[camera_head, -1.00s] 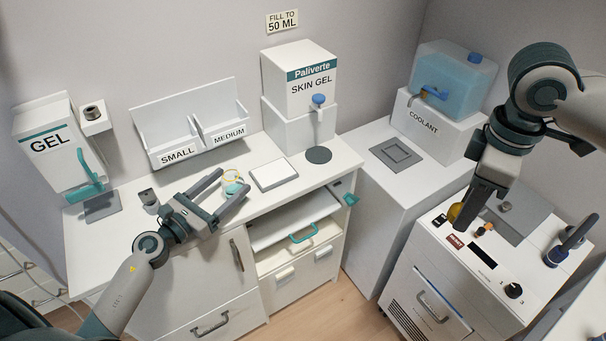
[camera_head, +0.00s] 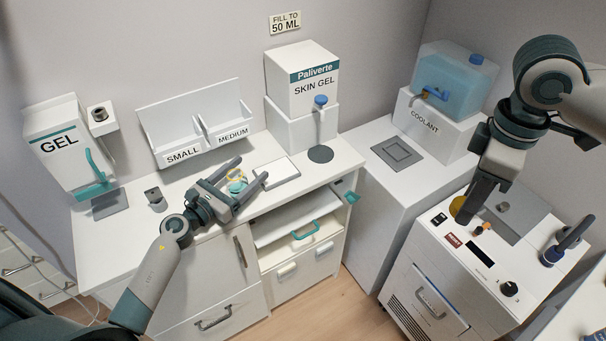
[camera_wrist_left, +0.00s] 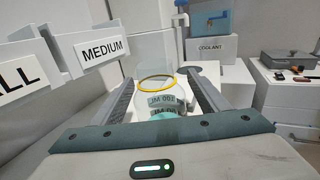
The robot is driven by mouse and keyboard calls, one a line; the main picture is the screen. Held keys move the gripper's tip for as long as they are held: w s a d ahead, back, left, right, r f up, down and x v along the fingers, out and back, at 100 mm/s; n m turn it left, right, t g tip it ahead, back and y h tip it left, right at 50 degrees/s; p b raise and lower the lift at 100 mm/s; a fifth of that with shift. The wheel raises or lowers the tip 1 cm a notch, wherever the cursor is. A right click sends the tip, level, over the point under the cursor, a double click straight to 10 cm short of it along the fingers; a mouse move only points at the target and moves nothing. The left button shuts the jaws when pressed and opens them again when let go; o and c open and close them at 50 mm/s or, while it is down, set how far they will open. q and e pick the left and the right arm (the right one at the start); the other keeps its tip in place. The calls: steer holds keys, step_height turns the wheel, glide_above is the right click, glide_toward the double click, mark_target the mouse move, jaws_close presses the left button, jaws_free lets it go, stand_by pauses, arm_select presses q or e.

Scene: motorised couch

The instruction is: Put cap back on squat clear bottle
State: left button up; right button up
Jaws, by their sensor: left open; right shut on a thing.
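The squat clear bottle (camera_head: 238,185) stands on the white counter. It has a yellow ring at the top and a teal base. In the left wrist view the bottle (camera_wrist_left: 160,100) shows printed lettering and stands between the two fingers. My left gripper (camera_head: 251,168) is open, with a finger on each side of the bottle; I see no clear contact. My right gripper (camera_head: 468,213) points down over the white machine at the right and is shut on a round yellow thing, likely the cap (camera_head: 457,206). The fingers hide part of it.
A white flat pad (camera_head: 277,172) lies right of the bottle. The SMALL and MEDIUM bin (camera_head: 195,115) and skin gel dispenser (camera_head: 302,85) stand behind. A grey piece (camera_head: 155,199) is left. The white machine (camera_head: 470,240) carries knobs and a dark blue-handled item (camera_head: 568,240).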

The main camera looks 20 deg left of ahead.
arm_select(q)
steer(key=shift+w, duration=0.2)
stand_by(0.3)
steer(key=c, duration=1.3)
steer(key=shift+o, duration=0.2)
steer(key=shift+a, duration=0.1)
